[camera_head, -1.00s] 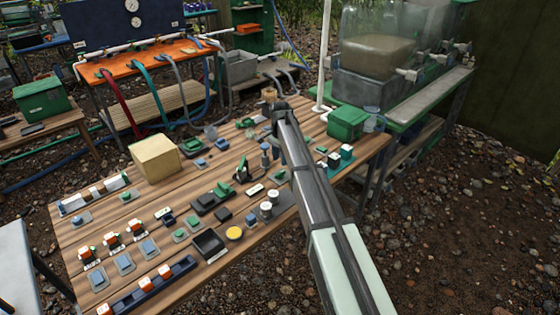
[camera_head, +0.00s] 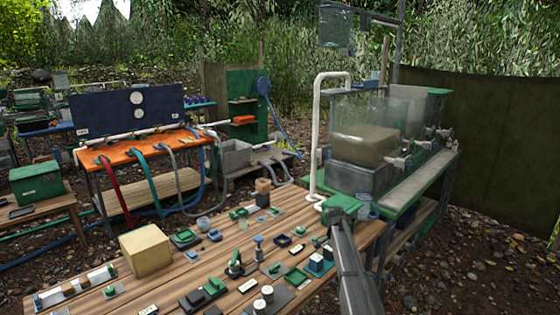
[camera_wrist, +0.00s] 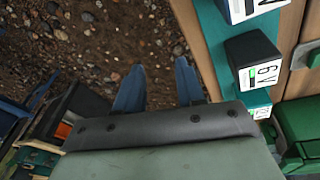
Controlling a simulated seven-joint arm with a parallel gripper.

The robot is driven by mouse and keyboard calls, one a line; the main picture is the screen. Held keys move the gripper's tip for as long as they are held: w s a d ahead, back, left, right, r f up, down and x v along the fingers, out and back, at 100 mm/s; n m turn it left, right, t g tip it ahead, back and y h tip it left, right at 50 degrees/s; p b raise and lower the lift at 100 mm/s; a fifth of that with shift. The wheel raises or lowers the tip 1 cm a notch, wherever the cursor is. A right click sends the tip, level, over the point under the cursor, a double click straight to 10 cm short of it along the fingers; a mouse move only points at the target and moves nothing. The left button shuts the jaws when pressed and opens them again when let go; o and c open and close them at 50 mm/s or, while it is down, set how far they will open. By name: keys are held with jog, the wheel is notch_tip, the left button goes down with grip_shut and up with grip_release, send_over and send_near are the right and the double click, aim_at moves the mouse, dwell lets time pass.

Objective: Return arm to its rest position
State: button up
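My gripper (camera_wrist: 160,64) shows in the wrist view with its two blue fingers apart. Nothing is between them, and gravel ground shows beyond the tips. The fingers cannot be made out there.
Small parts cover the workbench, with a tan block (camera_head: 145,250) at left and a small wooden piece (camera_head: 262,187) at the back. A white pipe (camera_head: 316,140) and a cloudy tank (camera_head: 365,135) stand behind. Labelled blocks (camera_wrist: 252,60) lie right of the fingers in the wrist view.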

jog(key=s+a+f+n+g+y, duration=0.1)
jog(key=s+a+f+n+g, duration=0.15)
jog(key=s+f, duration=1.15)
jog(key=s+a+f+n+g, duration=0.1)
jog(key=s+f+n, duration=0.3)
jog(key=s+f, duration=0.95)
jog(key=s+a+f+n+g, duration=0.1)
jog(key=s+f+n, duration=0.2)
jog(key=s, duration=1.4)
jog(key=s+a+f+n+g+y, duration=0.1)
jog(key=s+f, duration=0.5)
jog(key=s, duration=1.2)
jog(key=shift+s+a+n+g+y, duration=0.3)
jog(key=shift+a+n+g, duration=0.3)
jog(key=shift+n, duration=0.45)
